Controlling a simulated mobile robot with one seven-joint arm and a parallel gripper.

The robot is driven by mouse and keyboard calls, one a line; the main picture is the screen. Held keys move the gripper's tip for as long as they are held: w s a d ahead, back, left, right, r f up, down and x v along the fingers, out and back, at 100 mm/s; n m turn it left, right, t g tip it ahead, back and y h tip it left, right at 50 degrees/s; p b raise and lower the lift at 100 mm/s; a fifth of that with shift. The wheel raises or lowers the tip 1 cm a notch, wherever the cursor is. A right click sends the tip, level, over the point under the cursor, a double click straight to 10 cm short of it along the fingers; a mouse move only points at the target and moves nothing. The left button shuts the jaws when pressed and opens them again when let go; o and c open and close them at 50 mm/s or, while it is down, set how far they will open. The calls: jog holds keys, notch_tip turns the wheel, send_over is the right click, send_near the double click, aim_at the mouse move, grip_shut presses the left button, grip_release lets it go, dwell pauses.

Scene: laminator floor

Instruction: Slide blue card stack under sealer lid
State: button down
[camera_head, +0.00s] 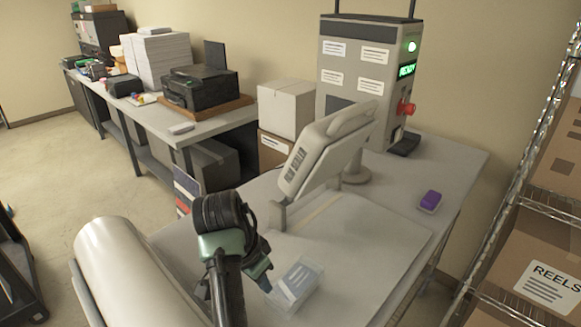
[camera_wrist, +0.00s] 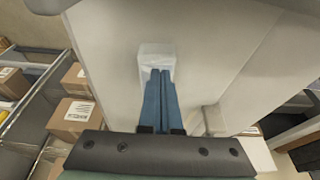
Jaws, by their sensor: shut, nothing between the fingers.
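The sealer lid (camera_head: 322,150) is raised and tilted above the table, behind the stack. My gripper (camera_head: 267,288) is at the left edge of the stack, fingers pointing down. Its blue fingers (camera_wrist: 161,72) are together with nothing between them. I cannot tell whether the fingertips touch the sleeve.
A white roll (camera_head: 130,270) lies at the table's left. A control box (camera_head: 362,85) with a red button stands behind the lid. A purple block (camera_head: 430,202) sits at the right. A wire shelf with boxes (camera_head: 535,275) borders the right side. The tabletop right of the stack is clear.

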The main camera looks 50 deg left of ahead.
aim_at(279, 307)
jog(key=p+x, duration=0.2)
jog(key=x, duration=0.7)
jog(key=shift+f, duration=0.35)
jog(key=shift+w, duration=0.1)
